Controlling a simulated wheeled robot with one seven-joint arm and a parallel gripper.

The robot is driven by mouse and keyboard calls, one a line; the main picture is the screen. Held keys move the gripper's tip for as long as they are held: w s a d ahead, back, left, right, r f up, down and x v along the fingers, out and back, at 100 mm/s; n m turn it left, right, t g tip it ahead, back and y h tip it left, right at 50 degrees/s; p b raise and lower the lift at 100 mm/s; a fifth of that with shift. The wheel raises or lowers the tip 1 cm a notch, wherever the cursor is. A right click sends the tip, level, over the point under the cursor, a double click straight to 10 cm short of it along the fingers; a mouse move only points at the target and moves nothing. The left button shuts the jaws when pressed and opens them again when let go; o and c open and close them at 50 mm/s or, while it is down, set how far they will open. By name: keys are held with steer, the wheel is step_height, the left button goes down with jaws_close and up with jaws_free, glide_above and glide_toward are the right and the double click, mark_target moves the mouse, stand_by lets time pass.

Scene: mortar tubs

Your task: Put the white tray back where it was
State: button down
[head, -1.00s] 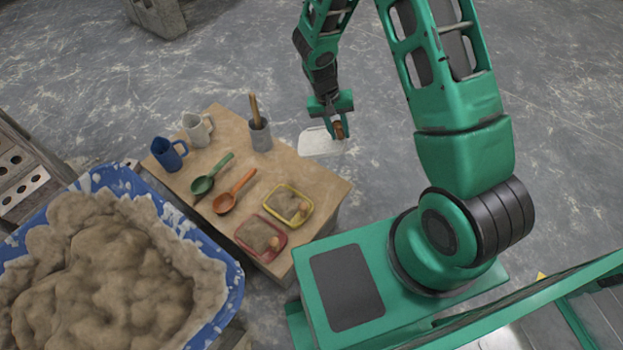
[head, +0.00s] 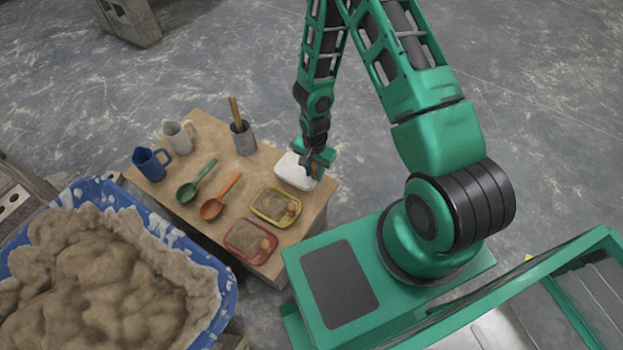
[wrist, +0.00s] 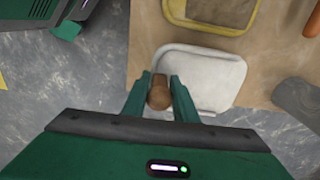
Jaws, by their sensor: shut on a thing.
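The white tray (head: 290,172) is at the right edge of the wooden table, behind the yellow tray (head: 268,206). In the wrist view the white tray (wrist: 212,75) lies over the tabletop, just short of the yellow tray (wrist: 232,16). My gripper (head: 318,168) is shut on the tray's brown knob (wrist: 159,95), which sits between the two fingers (wrist: 160,92). The tray looks level and empty. I cannot tell whether its underside touches the table.
On the table (head: 226,150) are a red tray (head: 247,238), orange spoon (head: 215,205), green spoon (head: 190,188), blue mug (head: 150,163), white mug (head: 178,136) and grey cup with a stick (head: 243,138). A blue tub (head: 225,290) of mortar stands at the left.

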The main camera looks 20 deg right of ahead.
mark_target(314, 179)
steer(key=shift+f, duration=2.15)
steer(key=c, duration=1.4)
jaws_free()
steer(key=shift+c, duration=0.2)
steer(key=shift+r, duration=0.1)
